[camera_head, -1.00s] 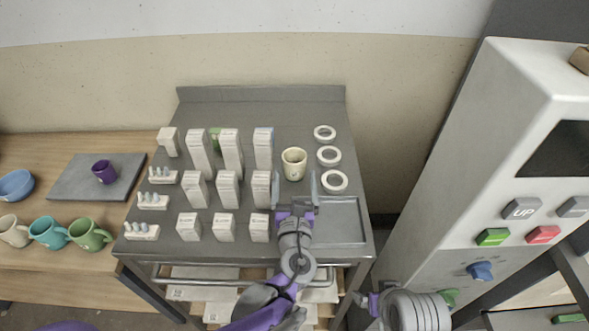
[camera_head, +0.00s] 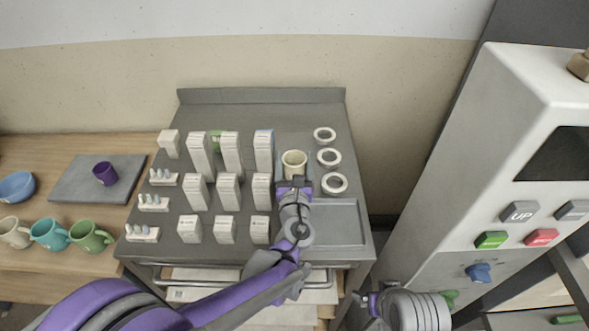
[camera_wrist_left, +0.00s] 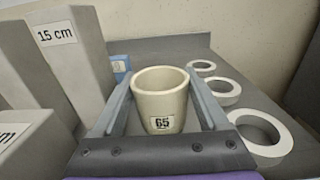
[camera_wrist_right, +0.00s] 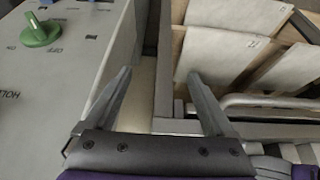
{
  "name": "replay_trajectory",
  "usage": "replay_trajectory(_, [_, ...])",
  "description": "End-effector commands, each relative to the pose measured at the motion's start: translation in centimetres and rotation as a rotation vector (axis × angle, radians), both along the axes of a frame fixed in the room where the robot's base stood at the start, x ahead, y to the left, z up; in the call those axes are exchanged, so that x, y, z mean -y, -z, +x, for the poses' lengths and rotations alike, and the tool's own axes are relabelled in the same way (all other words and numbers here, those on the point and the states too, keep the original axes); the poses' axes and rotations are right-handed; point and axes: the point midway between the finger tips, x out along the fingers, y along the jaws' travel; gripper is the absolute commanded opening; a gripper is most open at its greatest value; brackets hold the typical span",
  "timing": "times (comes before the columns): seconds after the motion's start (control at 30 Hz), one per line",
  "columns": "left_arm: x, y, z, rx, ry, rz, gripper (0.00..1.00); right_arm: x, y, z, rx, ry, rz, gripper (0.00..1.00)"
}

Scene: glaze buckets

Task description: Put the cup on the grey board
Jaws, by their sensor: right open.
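A cream cup (camera_head: 293,165), labelled 65 in the left wrist view (camera_wrist_left: 162,100), stands upright on the grey metal worktop. My left gripper (camera_head: 294,168) is open, with its fingers on either side of the cup; I cannot tell whether either touches it. The grey board (camera_head: 75,187) lies on the wooden table at the left, with a purple cup (camera_head: 105,173) on it. My right gripper (camera_wrist_right: 160,75) is open and empty, low beside the control cabinet; it shows small in the head view (camera_head: 366,302).
Several pale labelled blocks (camera_head: 230,155) stand on the worktop left of the cup. White rings (camera_head: 334,184) lie to its right, and a shallow tray (camera_head: 345,225) lies in front. Mugs (camera_head: 92,236) and a blue bowl (camera_head: 16,186) are near the board.

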Motion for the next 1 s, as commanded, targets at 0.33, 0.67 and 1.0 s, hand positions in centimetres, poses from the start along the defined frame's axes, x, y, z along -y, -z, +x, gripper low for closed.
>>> replay_trajectory(0.33, [0.0,0.0,0.0,0.000,0.000,0.000,0.10,0.0,0.0,0.0,0.000,0.000,0.000,0.89])
replay_trajectory(0.67, [0.0,-0.7,0.0,0.000,0.000,0.000,0.10,0.0,-0.1,0.0,0.001,0.000,0.000,0.89])
replay_trajectory(1.0, [0.0,-6.2,0.0,0.001,0.000,0.000,0.10,0.0,-1.1,0.2,0.005,0.000,0.000,0.89])
